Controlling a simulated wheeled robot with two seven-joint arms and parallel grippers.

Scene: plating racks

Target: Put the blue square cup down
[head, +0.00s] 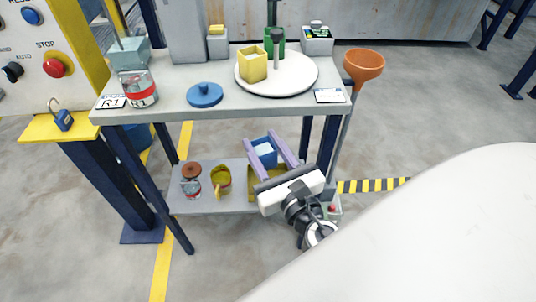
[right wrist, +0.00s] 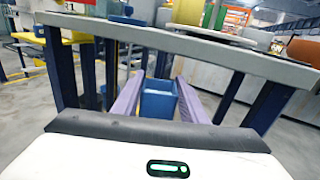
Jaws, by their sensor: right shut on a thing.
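The blue square cup (head: 265,155) is between the two purple fingers of my right gripper (head: 270,150), which is shut on it. It is at the lower shelf (head: 212,205) of the grey table, over or in front of a yellow object (head: 253,185) partly hidden by the gripper. In the right wrist view the blue cup (right wrist: 159,99) sits upright between the fingers (right wrist: 158,85), below the tabletop edge. Whether its base touches anything is hidden. My left gripper is not in view.
A jar with a brown lid (head: 192,180) and a yellow mug (head: 220,181) stand on the lower shelf, left of the gripper. The tabletop (head: 170,103) overhangs above, with a blue lid (head: 205,94) and white round board (head: 300,80). Dark blue legs (head: 327,145) flank the shelf.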

